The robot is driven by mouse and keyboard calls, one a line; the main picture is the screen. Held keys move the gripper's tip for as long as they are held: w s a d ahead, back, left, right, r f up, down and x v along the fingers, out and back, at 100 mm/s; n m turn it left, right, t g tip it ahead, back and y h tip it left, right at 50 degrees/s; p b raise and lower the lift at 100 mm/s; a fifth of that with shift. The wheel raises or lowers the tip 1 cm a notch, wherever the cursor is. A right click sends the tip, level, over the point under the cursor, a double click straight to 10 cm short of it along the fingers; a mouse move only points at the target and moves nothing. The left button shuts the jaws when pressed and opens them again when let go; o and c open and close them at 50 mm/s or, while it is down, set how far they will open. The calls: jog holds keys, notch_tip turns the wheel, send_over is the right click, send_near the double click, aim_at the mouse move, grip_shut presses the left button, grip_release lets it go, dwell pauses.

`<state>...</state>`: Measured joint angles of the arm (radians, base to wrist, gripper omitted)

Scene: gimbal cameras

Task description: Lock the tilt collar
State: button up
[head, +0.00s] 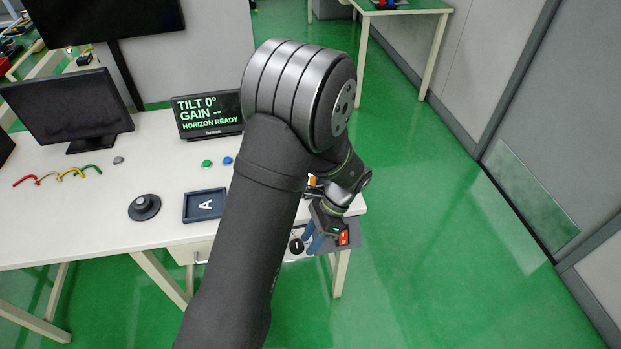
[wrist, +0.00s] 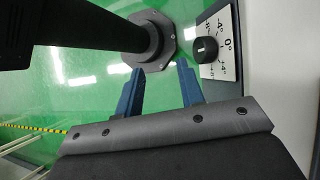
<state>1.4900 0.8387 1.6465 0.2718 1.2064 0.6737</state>
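A round black knob (wrist: 205,49) sits on a white plate (wrist: 228,75) marked in degrees, with 0° among the marks, at the upper right of the wrist view. The knob has a small white mark. In the head view the black knob (head: 296,246) is at the table's right end. My gripper (wrist: 160,68) is open, its two blue fingers apart with nothing between them. The knob lies beside the right finger, outside the gap. In the head view my gripper (head: 314,243) is just right of the knob. I cannot make out a separate collar; my arm covers part of that area.
A small screen (head: 208,115) reads TILT 0°, GAIN --, HORIZON READY. A red part (head: 343,238) is beside my gripper.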

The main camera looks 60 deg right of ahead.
jog(key=s+a+f+n+g+h, duration=0.15)
jog(key=a+n+g, duration=0.45)
jog(key=n+g, duration=0.7)
jog(key=w+d+r+n+t+h, duration=0.1)
jog(key=w+n+h, duration=0.5)
jog(key=n, duration=0.3)
jog(key=w+d+r+n+t+h, duration=0.1)
jog(key=w+d+r+n+h, duration=0.1)
jog(key=w+n+h, duration=0.4)
jog(key=w+d+r+n+h, duration=0.1)
jog(key=w+r+n+h, duration=0.1)
jog(key=w+n+h, duration=0.4)
jog(key=shift+d+n+t+h, duration=0.2)
jog(key=shift+n+h, duration=0.65)
jog(key=shift+n, duration=0.6)
jog(key=shift+d+n+t+h, duration=0.1)
jog(key=shift+n+t+h, duration=0.1)
jog(key=shift+n+h, duration=0.95)
jog(key=shift+n+y, duration=0.3)
jog(key=shift+y, duration=0.05)
jog(key=x, duration=1.7)
jog(key=shift+s+d, duration=0.15)
jog(key=shift+s, duration=0.05)
grip_shut()
